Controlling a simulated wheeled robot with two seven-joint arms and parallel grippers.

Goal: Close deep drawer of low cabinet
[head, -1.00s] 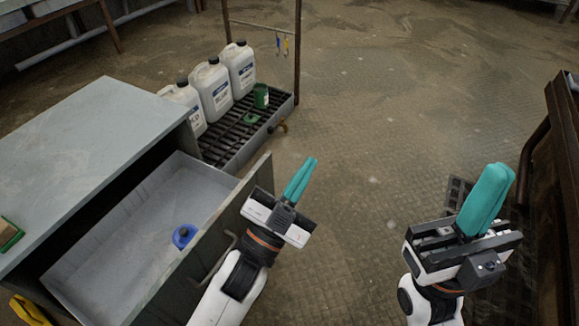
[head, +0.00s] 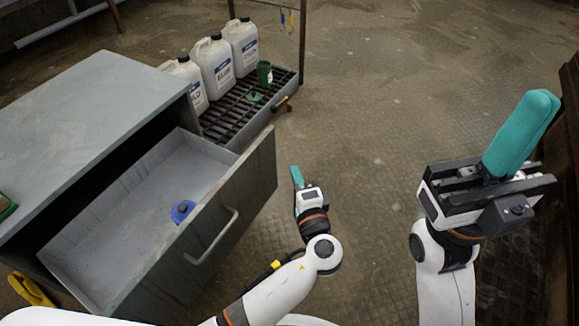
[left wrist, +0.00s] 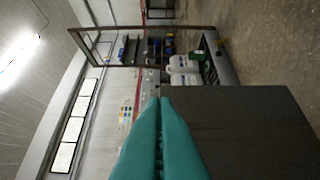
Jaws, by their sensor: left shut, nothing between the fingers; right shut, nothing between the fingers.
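The low grey cabinet (head: 90,110) stands at the left in the head view. Its deep drawer (head: 232,210) is pulled well out, with a bar handle (head: 212,238) on its front. A blue round item (head: 182,211) lies inside the drawer. My left gripper (head: 296,176) is shut and empty, to the right of the drawer front and apart from it in the head view. In the left wrist view its teal fingers (left wrist: 160,140) are together, with a dark flat panel (left wrist: 245,125) beside them. My right gripper (head: 522,130) is shut and empty at the right, away from the cabinet.
A grated tray (head: 222,120) behind the cabinet holds white jugs (head: 212,68) and a green can (head: 264,73). A yellow item (head: 32,290) lies on the floor at lower left. A dark wooden structure (head: 565,200) stands at the right. The middle floor is clear.

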